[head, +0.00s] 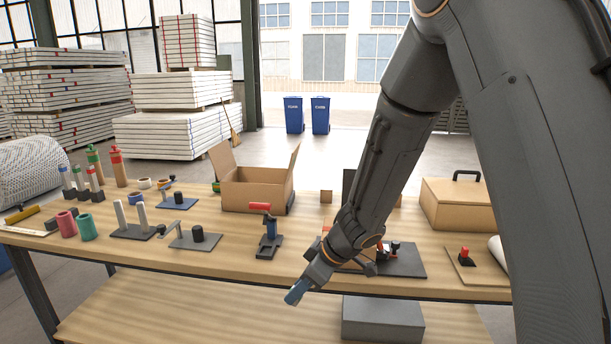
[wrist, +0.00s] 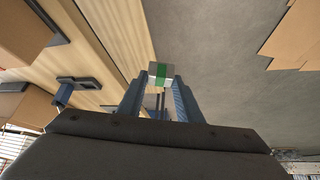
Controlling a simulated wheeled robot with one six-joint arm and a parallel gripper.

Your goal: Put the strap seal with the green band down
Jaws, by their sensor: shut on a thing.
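The strap seal with the green band (wrist: 161,75) is a small pale block with a green stripe, seen in the wrist view between the tips of my blue fingers. My gripper (wrist: 160,82) is shut on it. In the head view my gripper (head: 297,291) points down and to the left, in front of the table's front edge. I cannot make out the seal in the head view. In the wrist view it appears against the border between wood and grey floor, and no surface visibly touches it.
The wooden table (head: 340,283) carries several tools and parts. An open carton (head: 257,190) stands at the back, a closed box with a handle (head: 452,205) at the right. A red-topped clamp tool (head: 268,240) stands near my gripper. Bare wood lies at the front left.

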